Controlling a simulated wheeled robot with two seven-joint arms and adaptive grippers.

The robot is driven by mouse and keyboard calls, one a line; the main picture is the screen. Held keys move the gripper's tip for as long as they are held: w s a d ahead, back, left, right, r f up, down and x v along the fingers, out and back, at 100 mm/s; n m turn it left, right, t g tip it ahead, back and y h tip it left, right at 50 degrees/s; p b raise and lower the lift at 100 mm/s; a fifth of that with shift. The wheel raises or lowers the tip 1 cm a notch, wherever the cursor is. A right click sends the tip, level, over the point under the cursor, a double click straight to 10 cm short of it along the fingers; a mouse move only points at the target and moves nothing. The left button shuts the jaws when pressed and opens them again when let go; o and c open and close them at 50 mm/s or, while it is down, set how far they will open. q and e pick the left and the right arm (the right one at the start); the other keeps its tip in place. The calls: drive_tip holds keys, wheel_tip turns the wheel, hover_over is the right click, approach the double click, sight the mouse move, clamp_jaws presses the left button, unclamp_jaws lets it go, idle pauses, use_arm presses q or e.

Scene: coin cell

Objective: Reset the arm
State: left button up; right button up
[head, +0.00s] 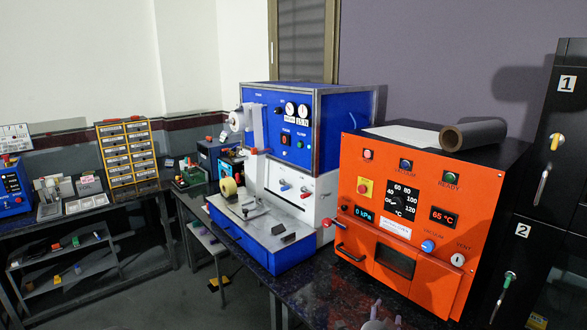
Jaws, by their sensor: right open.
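Only a small grey part of my right gripper (380,318) shows, at the bottom edge of the head view. It is in front of the orange vacuum oven (372,240), low over the dark speckled bench (312,292). Its fingers look apart, with nothing seen between them. Most of the gripper and its arm are cut off by the frame. My left gripper is not in view.
A blue and white machine (342,118) stands left of the oven. A dark roll (473,135) lies on the oven. Black numbered lockers (530,235) stand at the right. A yellow drawer cabinet (127,157) stands on the left bench. Floor shows between the benches.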

drive_tip(key=s+a+f+n+g+y+b, duration=0.1)
drive_tip(key=s+a+f+n+g+y, duration=0.15)
drive_tip(key=f, duration=0.55)
drive_tip(key=s+a+f+n+g+y+b, duration=0.1)
drive_tip(key=s+a+f+n+y, duration=0.15)
drive_tip(key=f, duration=0.65)
drive_tip(key=s+a+f+n+g+y+b, duration=0.1)
drive_tip(key=s+a+f+n+y, duration=0.15)
drive_tip(key=f, duration=0.55)
drive_tip(key=s+a+f+n+g+y+b, duration=0.1)
drive_tip(key=s+a+f+n+g+y, duration=0.1)
drive_tip(key=s+f, duration=0.5)
drive_tip(key=s+a+f+n+g+y+b, duration=0.1)
drive_tip(key=s+a+f+n+g, duration=0.4)
drive_tip(key=s, duration=1.1)
wheel_tip(320, 180, down, 3)
drive_tip(key=shift+s+f+g+y, duration=0.15)
drive_tip(key=shift+s+g+y, duration=0.15)
drive_tip(key=shift+g, duration=0.45)
